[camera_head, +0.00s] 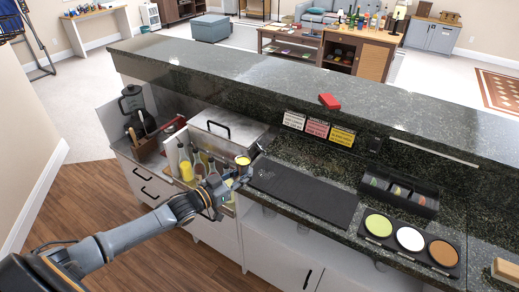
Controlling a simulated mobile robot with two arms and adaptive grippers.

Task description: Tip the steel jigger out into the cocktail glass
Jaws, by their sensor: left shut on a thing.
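My left gripper (234,178) reaches in from the left over the front edge of the bar's lower counter, by the bottle well. It is shut on a small vessel with a yellow top, which I take to be the steel jigger (243,160). The jigger looks about upright, but the gripper hides most of its body. I cannot make out the cocktail glass clearly in this view. My right gripper is not in view.
Bottles (186,164) stand in the well left of the gripper, by a steel lidded box (228,124). A dark bar mat (302,190) lies bare to the right. Further right are a tray with three round colored fills (410,239) and a black garnish caddy (400,190).

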